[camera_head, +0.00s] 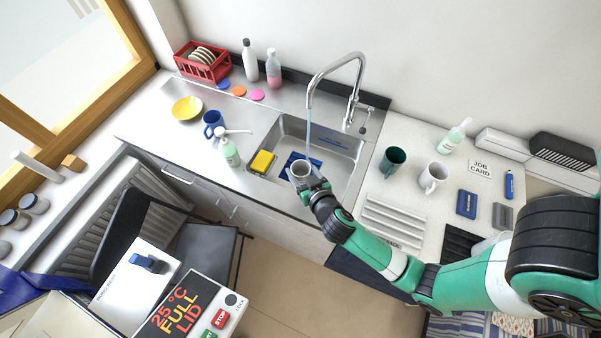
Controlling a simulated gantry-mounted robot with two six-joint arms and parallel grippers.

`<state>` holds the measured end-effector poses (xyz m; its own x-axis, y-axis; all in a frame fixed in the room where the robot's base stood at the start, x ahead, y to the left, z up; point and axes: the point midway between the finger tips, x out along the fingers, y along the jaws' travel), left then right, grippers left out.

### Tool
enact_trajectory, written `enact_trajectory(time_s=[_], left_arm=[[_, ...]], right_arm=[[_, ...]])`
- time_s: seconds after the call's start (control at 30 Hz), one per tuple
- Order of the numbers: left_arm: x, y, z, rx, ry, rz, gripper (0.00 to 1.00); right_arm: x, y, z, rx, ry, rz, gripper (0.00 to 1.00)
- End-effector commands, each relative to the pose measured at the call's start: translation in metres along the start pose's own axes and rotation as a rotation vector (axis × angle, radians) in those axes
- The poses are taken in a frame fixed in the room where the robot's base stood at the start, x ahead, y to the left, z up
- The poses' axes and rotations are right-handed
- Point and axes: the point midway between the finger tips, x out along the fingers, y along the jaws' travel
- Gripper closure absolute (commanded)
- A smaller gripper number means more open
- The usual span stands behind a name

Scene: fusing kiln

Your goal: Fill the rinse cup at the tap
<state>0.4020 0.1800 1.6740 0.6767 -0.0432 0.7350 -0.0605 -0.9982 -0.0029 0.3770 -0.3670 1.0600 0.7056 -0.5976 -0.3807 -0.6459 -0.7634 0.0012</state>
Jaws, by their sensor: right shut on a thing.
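A thin pale streak, seemingly water, runs down from the spout toward the cup. The level inside the cup is too small to tell. My left gripper is not in view.
A green cup (393,160) and white mug (433,177) stand right, beside a ridged drainer (392,222).

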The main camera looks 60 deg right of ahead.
Motion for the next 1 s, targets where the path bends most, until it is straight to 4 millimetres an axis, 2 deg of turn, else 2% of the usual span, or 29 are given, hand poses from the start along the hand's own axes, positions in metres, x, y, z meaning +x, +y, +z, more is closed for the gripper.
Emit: enact_trajectory(time_s=[0.7,1.0], left_arm=[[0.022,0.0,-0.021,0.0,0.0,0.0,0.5],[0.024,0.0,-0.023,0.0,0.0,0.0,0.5]], right_arm=[[0.062,0.043,-0.028,0.001,0.0,0.003,0.87],[0.073,0.049,-0.031,0.002,0.002,0.0,0.87]])
